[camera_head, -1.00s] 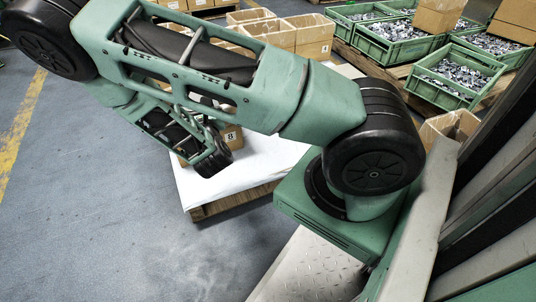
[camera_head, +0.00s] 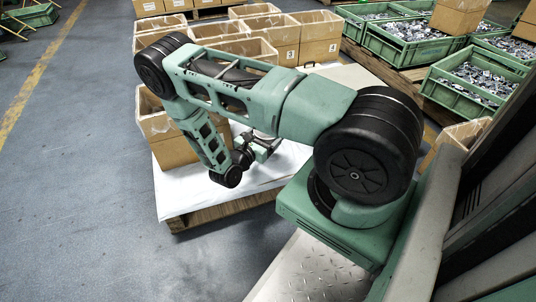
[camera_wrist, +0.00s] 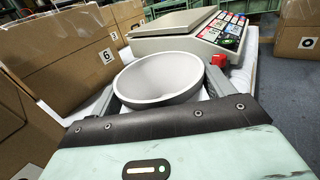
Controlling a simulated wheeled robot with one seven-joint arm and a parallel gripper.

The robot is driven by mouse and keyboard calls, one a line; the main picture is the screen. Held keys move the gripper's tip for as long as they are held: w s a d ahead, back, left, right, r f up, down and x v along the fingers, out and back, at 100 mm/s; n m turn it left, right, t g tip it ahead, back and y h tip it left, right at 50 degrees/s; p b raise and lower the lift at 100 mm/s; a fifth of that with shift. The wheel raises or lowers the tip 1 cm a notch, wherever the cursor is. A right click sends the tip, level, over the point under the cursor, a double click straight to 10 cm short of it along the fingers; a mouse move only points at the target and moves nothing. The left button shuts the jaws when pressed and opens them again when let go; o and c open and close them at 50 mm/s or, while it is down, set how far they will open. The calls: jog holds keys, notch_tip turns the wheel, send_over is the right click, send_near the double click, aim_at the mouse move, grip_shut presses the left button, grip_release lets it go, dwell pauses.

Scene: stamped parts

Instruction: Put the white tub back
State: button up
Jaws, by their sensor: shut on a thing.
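The white tub (camera_wrist: 158,78) is round, open at the top and looks empty in the wrist view. My gripper (camera_wrist: 168,88) has one finger on each side of it and is shut on it. The tub looks upright, and its underside is hidden behind my gripper body. In the head view my gripper (camera_head: 266,146) is low over the white-covered pallet, and the tub cannot be made out there.
Cardboard boxes stand left (camera_wrist: 50,52) and right (camera_wrist: 292,60). A white sheet (camera_head: 178,190) covers the pallet (camera_head: 225,208). Green crates (camera_head: 468,80) stand at right.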

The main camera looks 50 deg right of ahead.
notch_tip(320, 180, down, 7)
jog(key=b, duration=0.4)
jog(key=shift+f, duration=0.1)
